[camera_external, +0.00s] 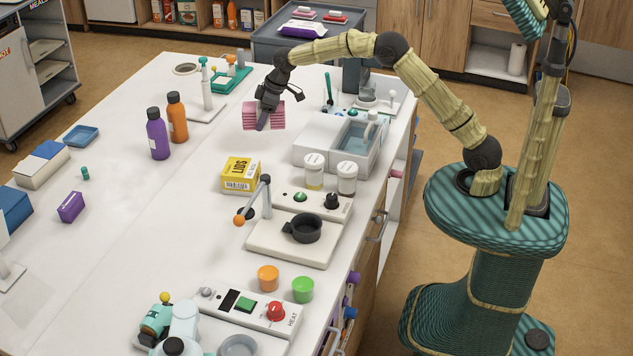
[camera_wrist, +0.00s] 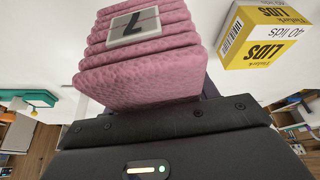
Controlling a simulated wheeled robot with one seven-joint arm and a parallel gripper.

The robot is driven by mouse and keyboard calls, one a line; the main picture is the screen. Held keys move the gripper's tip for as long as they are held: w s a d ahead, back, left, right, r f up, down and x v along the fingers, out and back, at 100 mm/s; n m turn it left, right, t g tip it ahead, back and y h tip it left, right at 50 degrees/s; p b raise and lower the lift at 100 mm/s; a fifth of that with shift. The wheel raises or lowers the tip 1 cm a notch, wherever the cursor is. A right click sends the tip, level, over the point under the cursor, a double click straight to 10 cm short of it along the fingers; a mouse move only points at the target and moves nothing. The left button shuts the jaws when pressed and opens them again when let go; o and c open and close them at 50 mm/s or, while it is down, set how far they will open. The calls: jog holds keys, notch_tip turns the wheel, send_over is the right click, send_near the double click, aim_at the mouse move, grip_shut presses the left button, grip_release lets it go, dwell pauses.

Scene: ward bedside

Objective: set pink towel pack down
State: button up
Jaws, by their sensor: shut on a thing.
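The pink towel pack (camera_external: 250,117) is a layered pink stack over the far middle of the white table. It fills the upper middle of the wrist view (camera_wrist: 140,82), where a pale label with a dark mark shows on it. My gripper (camera_external: 264,118) reaches down from above and is shut on the pack, with one dark finger across its near face. The other finger is mostly hidden. I cannot tell whether the pack's underside touches the white table (camera_external: 215,150).
A yellow lids box (camera_external: 240,174) stands nearer the camera. A grey sink unit (camera_external: 310,140) is at the right. Orange (camera_external: 177,120) and purple (camera_external: 157,137) bottles stand left. A white dispenser (camera_external: 207,88) and green tray (camera_external: 232,80) are behind. Bare table lies between bottles and box.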

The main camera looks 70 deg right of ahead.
jog(key=shift+s+a, duration=0.15)
jog(key=shift+a, duration=0.3)
send_over(259, 153)
jog(key=s, duration=0.2)
jog(key=shift+w+d+f, duration=0.1)
jog(key=shift+w+f, duration=0.05)
jog(key=shift+f, duration=1.1)
jog(key=shift+w+d+f, duration=0.1)
jog(key=shift+f, duration=1.1)
jog(key=shift+f, duration=0.1)
jog(key=shift+f, duration=2.4)
